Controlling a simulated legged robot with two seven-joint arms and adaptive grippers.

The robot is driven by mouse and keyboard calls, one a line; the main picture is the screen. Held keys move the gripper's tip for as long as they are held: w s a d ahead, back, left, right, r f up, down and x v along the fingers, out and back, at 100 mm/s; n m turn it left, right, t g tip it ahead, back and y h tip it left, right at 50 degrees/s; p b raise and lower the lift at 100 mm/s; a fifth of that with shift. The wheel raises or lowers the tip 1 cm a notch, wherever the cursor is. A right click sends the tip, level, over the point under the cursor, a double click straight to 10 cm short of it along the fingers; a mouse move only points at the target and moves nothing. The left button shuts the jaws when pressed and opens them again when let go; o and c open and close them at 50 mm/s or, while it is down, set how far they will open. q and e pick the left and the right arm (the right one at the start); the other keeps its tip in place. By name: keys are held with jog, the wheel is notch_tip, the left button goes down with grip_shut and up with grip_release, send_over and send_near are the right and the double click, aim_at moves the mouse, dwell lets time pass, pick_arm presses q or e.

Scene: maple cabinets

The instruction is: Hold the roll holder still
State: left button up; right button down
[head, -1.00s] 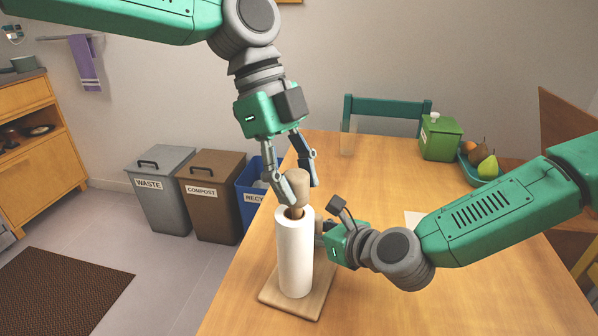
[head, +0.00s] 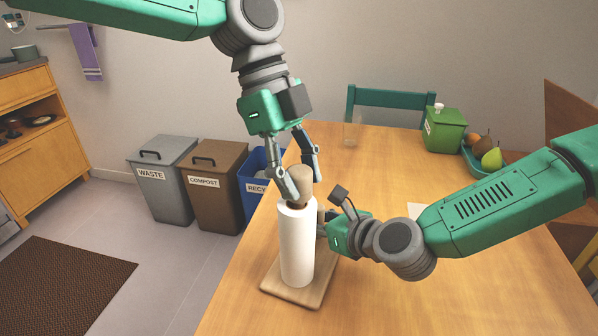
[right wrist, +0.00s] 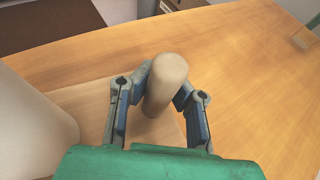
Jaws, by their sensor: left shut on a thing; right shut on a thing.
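The roll holder has a square wooden base (head: 316,290) on the table, with a white paper roll (head: 297,245) upright on it. A wooden knob (head: 301,178) tops its central post. My left gripper (head: 299,182) comes down from above and is shut on this knob. My right gripper (head: 324,214) is low at the roll's right side, partly hidden behind the roll. In the right wrist view, my right gripper (right wrist: 160,95) is shut on a round-ended wooden side post (right wrist: 166,80) of the holder. The roll (right wrist: 30,125) shows at that view's left edge.
A clear glass (head: 351,134), a green box (head: 444,130) and a fruit tray (head: 480,166) stand toward the table's back. A chair (head: 392,98) is behind. Waste (head: 165,185), compost (head: 213,190) and recycling bins (head: 254,185) stand left. The table's front right is clear.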

pick_arm(q)
jog(key=shift+f, duration=0.25)
jog(key=m+y, duration=0.1)
jog(key=m, duration=0.2)
jog(key=m+g+y, duration=0.1)
jog(key=m, duration=0.2)
jog(key=shift+d+m+g, duration=0.1)
jog(key=shift+m+g, duration=0.2)
jog(key=m+y, duration=0.1)
jog(key=m, duration=0.2)
jog(key=m+y, duration=0.2)
jog(key=m, duration=0.2)
jog(key=m+t+y, duration=0.1)
jog(key=m+y, duration=0.1)
jog(key=m, duration=0.3)
jog(key=shift+m, duration=0.4)
jog(key=m, duration=0.2)
jog(key=m+t+y, duration=0.1)
jog(key=shift+s+d+f, duration=0.1)
jog(key=shift+s+f, duration=0.15)
jog(key=shift+w+r+m+t, duration=0.2)
jog(key=shift+w+m+t, duration=0.15)
jog(key=shift+m, duration=0.35)
jog(key=o, duration=1)
jog(key=shift+c, duration=0.2)
